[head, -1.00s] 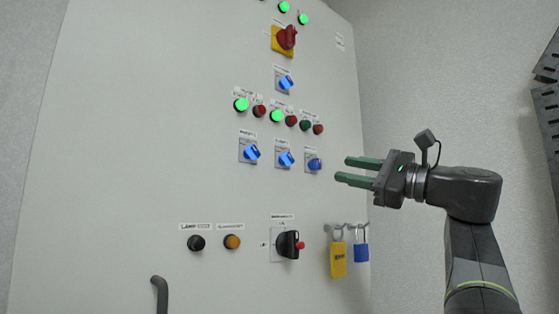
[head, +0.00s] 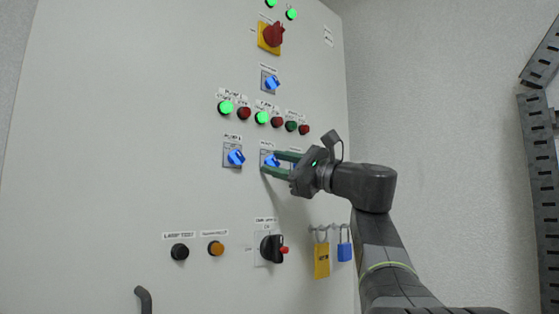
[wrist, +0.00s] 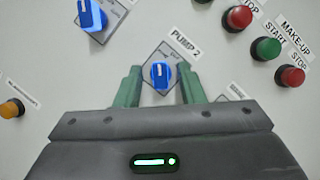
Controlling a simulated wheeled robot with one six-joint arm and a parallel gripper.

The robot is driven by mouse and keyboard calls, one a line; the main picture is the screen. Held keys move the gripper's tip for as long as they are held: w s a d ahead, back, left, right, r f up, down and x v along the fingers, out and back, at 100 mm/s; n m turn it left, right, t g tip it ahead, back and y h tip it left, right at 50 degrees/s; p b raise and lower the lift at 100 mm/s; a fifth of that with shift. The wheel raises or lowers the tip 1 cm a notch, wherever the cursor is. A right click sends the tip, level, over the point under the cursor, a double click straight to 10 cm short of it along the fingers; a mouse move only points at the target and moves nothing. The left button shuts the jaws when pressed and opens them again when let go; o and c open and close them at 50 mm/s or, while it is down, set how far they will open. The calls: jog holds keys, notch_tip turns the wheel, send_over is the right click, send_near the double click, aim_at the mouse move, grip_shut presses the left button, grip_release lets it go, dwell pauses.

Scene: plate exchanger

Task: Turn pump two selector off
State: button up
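The pump two selector is a blue knob on a square plate, under a label reading PUMP 2 in the wrist view (wrist: 159,74). It also shows in the head view (head: 269,160), partly behind my fingers. My gripper (wrist: 160,88) is open, with one green finger on each side of the knob and a visible gap on both sides. In the head view my gripper (head: 270,162) reaches the panel from the right. I cannot tell whether the fingertips touch the panel.
The pump 1 selector (head: 234,158) is just left, and another blue selector is mostly hidden behind my gripper. Lit green lamps and red buttons (head: 277,122) sit above.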

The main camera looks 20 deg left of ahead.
jog(key=shift+c, duration=0.3)
grip_shut()
jog(key=shift+f+m, duration=0.1)
jog(key=shift+m, duration=0.2)
jog(key=shift+m+t+b, duration=0.4)
jog(key=shift+m+b, duration=0.2)
jog(key=shift+b, duration=0.05)
jog(key=m, duration=0.1)
jog(key=m+t+b, duration=0.1)
jog(key=m, duration=0.1)
jog(key=shift+s+f+t+y, duration=0.1)
jog(key=shift+t+y, duration=0.2)
jog(key=shift+m+t+h, duration=0.2)
jog(key=shift+m+t, duration=0.75)
jog(key=shift+m, duration=0.95)
jog(key=shift+m+t+h, duration=0.2)
jog(key=shift+m+t, duration=0.75)
jog(key=shift+m, duration=0.95)
jog(key=shift+a, duration=0.1)
